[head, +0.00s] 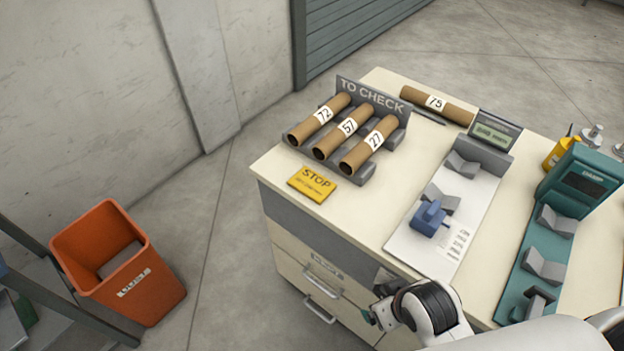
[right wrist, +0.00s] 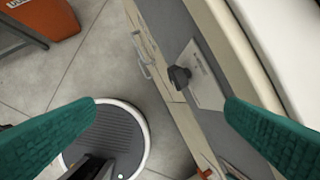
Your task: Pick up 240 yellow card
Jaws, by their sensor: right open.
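A yellow card (head: 312,184) lies flat at the front left corner of the cabinet top. It reads STOP, with smaller print too fine to read; I cannot make out a 240 on it. My right gripper (head: 374,312) is in front of the cabinet's drawers, below the top and to the right of the card, apart from it. The right wrist view shows its two green fingers (right wrist: 160,108) wide apart with nothing between them. The card is not in that view. My left gripper is not in view.
A grey TO CHECK rack (head: 372,95) holds three cardboard tubes behind the card. Another tube (head: 437,105) lies behind. A white fixture (head: 430,225) and a green fixture (head: 555,235) stand to the right. An orange bin (head: 125,275) stands on the floor at left.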

